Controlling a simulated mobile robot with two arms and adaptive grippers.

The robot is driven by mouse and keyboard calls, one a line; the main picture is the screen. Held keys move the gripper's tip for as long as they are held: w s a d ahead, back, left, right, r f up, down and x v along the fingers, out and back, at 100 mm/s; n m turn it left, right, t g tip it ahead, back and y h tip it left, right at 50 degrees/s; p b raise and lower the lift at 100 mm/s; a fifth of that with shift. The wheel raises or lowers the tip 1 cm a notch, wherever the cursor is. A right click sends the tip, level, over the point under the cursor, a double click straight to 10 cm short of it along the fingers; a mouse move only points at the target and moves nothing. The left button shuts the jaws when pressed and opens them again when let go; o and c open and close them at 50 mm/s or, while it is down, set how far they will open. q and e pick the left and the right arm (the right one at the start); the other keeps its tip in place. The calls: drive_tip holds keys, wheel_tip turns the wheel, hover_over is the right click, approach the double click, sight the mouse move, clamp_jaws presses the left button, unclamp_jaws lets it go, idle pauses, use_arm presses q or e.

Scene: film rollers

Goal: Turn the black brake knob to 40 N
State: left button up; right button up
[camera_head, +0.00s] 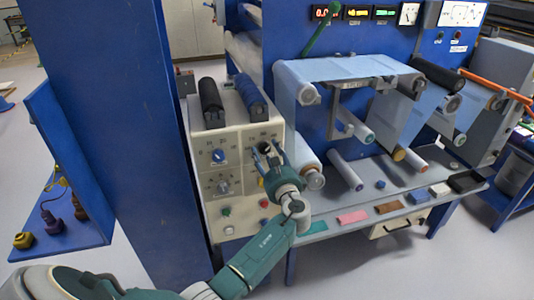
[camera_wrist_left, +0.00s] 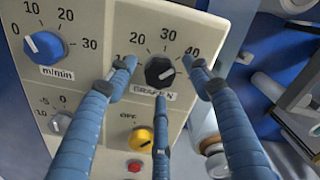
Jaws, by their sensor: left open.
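The black brake knob (camera_wrist_left: 160,72) sits on the cream control panel (camera_wrist_left: 85,92), inside a dial marked 10 to 40, above a "BRAKE N" label. A pale pointer mark shows toward its right side; I cannot tell its exact reading. My left gripper (camera_wrist_left: 160,78) is open, with one finger left of the knob, one right and one below. The fingers stand around the knob; contact is not clear. In the head view, the left gripper (camera_head: 266,156) is at the panel's upper right and partly hides the knob. My right gripper is not in view.
A blue m/min knob (camera_wrist_left: 44,46) is left of the brake dial. A yellow OFF knob (camera_wrist_left: 139,138) and a red button (camera_wrist_left: 134,166) are below. Film rollers (camera_head: 313,178) stand close to the panel's right. A blue column (camera_head: 115,120) stands to its left.

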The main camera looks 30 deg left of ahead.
use_arm(q)
drive_tip(key=v, duration=1.1)
drive_tip(key=shift+s+d, duration=0.2)
drive_tip(key=shift+d, duration=0.05)
